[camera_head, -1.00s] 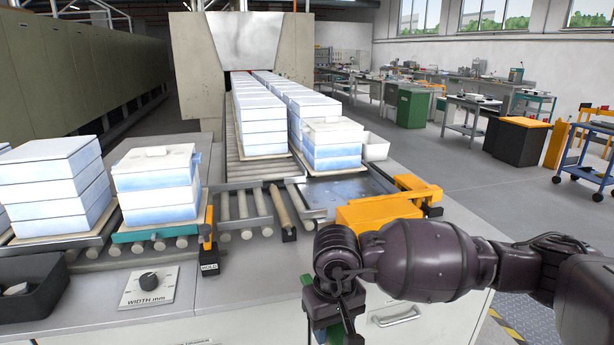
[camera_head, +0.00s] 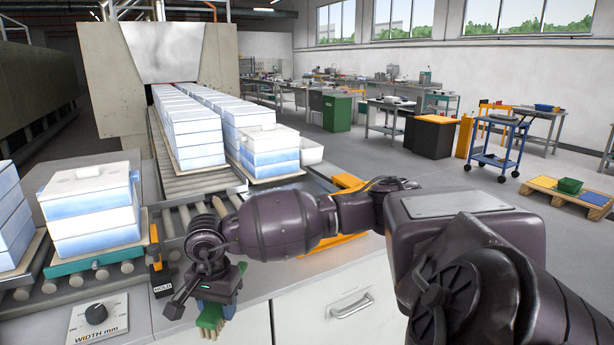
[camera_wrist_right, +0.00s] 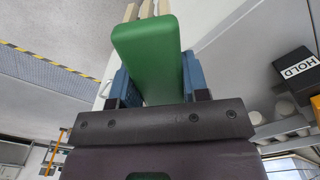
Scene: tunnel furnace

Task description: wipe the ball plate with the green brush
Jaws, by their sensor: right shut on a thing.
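My right gripper (camera_head: 214,298) is shut on the green brush (camera_head: 210,319) and holds it low over the front of the worktop. In the right wrist view the brush's green body (camera_wrist_right: 148,55) sits between the blue fingers of the gripper (camera_wrist_right: 157,84), with pale bristle tufts at its far end. The ball plate (camera_head: 313,184) is a blue-grey surface at the end of the roller tracks; my right arm hides most of it. The brush is to the left of the plate and nearer, apart from it. My left gripper is not in view.
Stacked white-and-blue boxes (camera_head: 270,145) stand just behind the plate. Another stack (camera_head: 92,212) stands on rollers at left. A black HOLD block (camera_head: 162,278) and a WIDTH dial panel (camera_head: 97,318) are left of the gripper. Open floor lies to the right.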

